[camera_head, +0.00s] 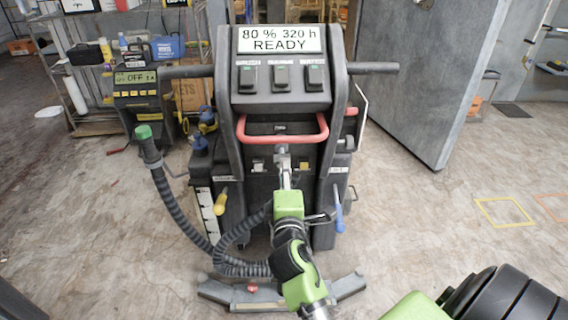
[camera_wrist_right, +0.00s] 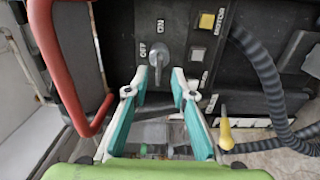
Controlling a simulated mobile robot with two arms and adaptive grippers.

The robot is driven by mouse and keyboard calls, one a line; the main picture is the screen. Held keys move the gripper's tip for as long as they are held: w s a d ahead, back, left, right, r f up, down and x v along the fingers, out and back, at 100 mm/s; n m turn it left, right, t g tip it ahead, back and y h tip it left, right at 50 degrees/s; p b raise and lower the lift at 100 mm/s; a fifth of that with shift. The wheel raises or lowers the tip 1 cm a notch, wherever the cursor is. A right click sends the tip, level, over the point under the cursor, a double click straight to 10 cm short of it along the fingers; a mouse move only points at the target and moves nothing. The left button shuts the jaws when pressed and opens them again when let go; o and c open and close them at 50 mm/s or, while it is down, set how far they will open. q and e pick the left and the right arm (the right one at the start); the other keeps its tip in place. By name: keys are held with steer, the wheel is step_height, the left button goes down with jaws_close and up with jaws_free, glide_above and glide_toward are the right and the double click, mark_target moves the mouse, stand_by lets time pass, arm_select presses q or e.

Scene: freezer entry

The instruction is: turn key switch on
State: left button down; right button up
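The key switch (camera_wrist_right: 159,57) is a grey metal key on the dark panel of the machine, below the red handle in the head view. In the right wrist view the letters ON and OFF stand beside it, and its shank points down the picture between the fingertips. My right gripper (camera_wrist_right: 159,76) is open, with one teal-padded finger on each side of the key's near end; I cannot tell whether either touches it. In the head view the right gripper (camera_head: 286,172) reaches the panel from below. My left gripper is not in view.
The machine's display (camera_head: 280,40) reads 80 % 320 h READY. The red handle (camera_head: 282,135) is close to the gripper. A yellow button (camera_wrist_right: 207,21), a yellow-handled lever (camera_wrist_right: 225,134) and a black corrugated hose (camera_wrist_right: 265,75) are nearby. A second display (camera_head: 135,78) reads OFF.

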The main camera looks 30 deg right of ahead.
steer(key=shift+v, duration=0.95)
steer(key=shift+w+f, duration=0.1)
